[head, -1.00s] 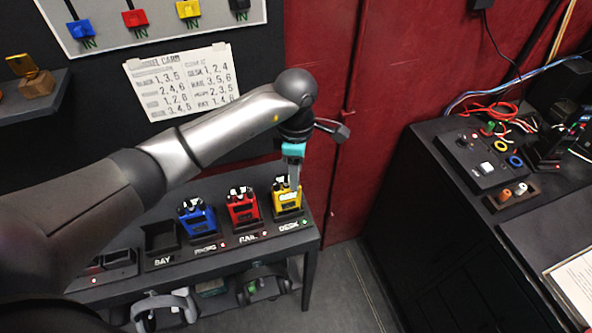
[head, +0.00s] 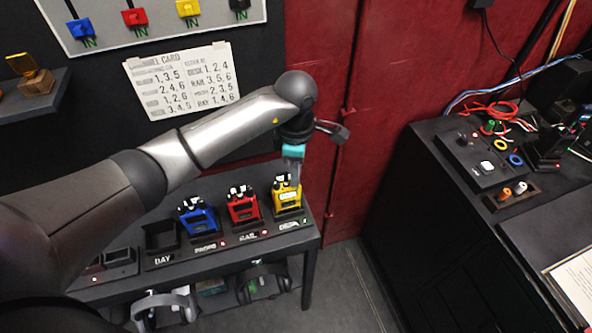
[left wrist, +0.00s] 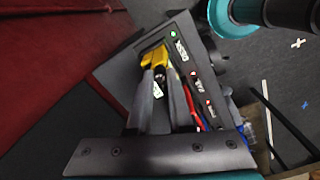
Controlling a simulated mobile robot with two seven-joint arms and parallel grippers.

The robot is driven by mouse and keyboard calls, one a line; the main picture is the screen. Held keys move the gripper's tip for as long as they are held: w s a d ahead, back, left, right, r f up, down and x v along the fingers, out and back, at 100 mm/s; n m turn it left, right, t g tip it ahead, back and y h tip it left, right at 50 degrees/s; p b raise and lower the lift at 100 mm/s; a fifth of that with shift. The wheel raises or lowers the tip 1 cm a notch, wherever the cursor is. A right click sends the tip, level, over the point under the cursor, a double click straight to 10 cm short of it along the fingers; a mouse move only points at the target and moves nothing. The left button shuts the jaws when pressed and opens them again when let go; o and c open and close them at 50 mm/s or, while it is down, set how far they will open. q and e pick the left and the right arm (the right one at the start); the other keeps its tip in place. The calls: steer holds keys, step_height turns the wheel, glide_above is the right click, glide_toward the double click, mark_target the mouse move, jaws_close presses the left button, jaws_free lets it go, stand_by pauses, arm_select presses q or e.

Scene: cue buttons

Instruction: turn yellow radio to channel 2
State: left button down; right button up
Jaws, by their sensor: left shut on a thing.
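The yellow radio (head: 287,197) stands upright in the rightmost dock of the black rack, above the label that seems to read DESK. It also shows in the left wrist view (left wrist: 154,56). My left gripper (head: 293,181) points down at the radio's top from above. In the left wrist view its two fingers (left wrist: 160,80) close around a small dark knob on the radio's top. The fingers partly hide the knob, and its channel setting is too small to read.
A red radio (head: 242,207) and a blue radio (head: 196,217) stand in docks left of the yellow one. An empty dock (head: 161,238) is further left. A channel card (head: 182,80) hangs on the wall. A black desk (head: 440,165) with switches stands at right.

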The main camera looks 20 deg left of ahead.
stand_by(0.4)
arm_select(q)
steer(key=n, duration=0.3)
steer(key=shift+n, duration=0.3)
steer(key=shift+n+b, duration=0.35)
steer(key=shift+n, duration=1.65)
steer(key=c, duration=0.8)
jaws_free()
steer(key=shift+r, duration=0.1)
step_height(320, 180, up, 15)
steer(key=b, duration=0.1)
steer(key=shift+d, duration=0.15)
steer(key=shift+s, duration=0.2)
